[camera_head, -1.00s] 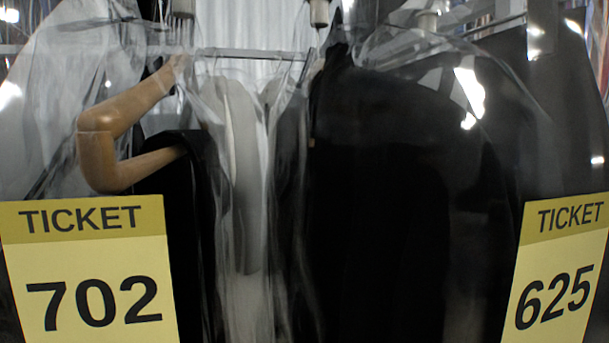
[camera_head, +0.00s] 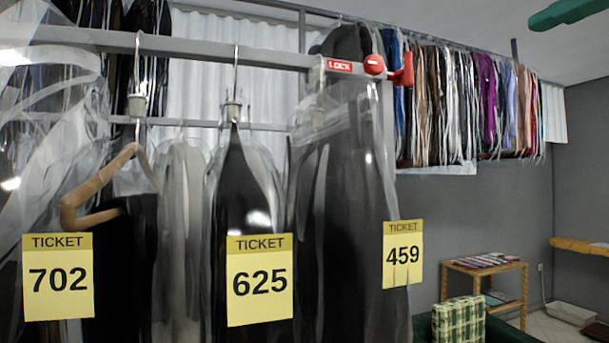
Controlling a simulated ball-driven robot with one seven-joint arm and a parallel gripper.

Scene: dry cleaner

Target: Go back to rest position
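My gripper is not in view, and no part of my arm shows clearly. Bagged garments hang close in front of me on a grey rail (camera_head: 185,45). A wooden hanger (camera_head: 95,190) shows in the bag behind ticket 702. A red lock lever (camera_head: 376,65) sits at the right end of the rail.
A long row of bagged clothes (camera_head: 470,95) hangs high along the grey wall (camera_head: 590,150). A small wooden table (camera_head: 458,285) with magazines and a green-white checked item (camera_head: 458,320) stand at lower right. A green object (camera_head: 565,12) hangs at top right.

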